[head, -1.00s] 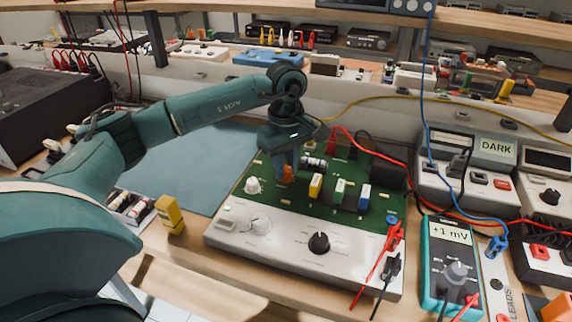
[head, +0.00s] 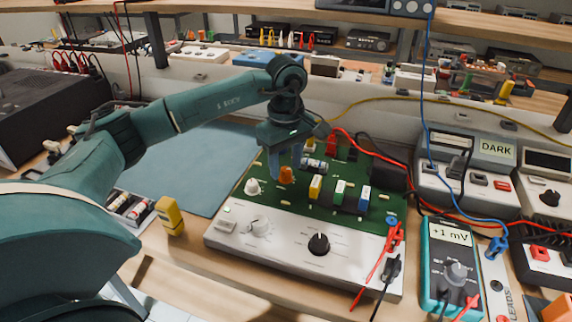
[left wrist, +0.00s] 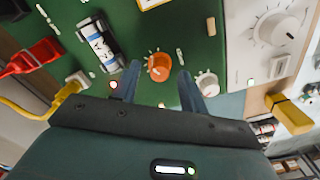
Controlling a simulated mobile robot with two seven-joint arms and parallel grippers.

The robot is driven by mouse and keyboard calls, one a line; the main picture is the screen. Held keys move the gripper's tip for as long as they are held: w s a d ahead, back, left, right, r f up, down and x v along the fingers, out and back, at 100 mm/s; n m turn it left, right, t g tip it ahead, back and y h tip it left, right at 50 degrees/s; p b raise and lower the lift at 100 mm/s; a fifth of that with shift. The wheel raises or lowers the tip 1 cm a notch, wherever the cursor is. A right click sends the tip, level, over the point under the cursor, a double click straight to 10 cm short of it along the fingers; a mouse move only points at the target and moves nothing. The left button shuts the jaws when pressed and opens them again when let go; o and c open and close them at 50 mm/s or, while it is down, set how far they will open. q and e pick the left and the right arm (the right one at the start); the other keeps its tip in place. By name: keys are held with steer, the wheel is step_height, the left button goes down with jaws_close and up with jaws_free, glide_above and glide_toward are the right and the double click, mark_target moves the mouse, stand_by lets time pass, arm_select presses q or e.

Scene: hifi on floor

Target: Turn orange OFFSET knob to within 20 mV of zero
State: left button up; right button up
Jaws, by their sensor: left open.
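The orange OFFSET knob (head: 286,175) stands on the green circuit board (head: 262,204), apart from my left gripper (head: 285,160). The gripper is open and empty, with its blue fingers just above and behind the knob. In the left wrist view the orange knob (left wrist: 159,67) shows between the spread fingertips (left wrist: 158,72), with green board visible around it. The teal meter (head: 452,262) at the right reads +1 mV. My right gripper is not in view.
White knobs (head: 252,187) and yellow, green and blue components (head: 315,187) stand close by on the board. Red and black probe leads (head: 393,240) lie at its right. A yellow block (head: 169,214) stands left. The blue-grey mat (head: 180,165) is clear.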

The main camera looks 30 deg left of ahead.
mark_target(286, 169)
arm_select(q)
step_height(286, 169, up, 12)
stand_by(0.3)
stand_by(0.3)
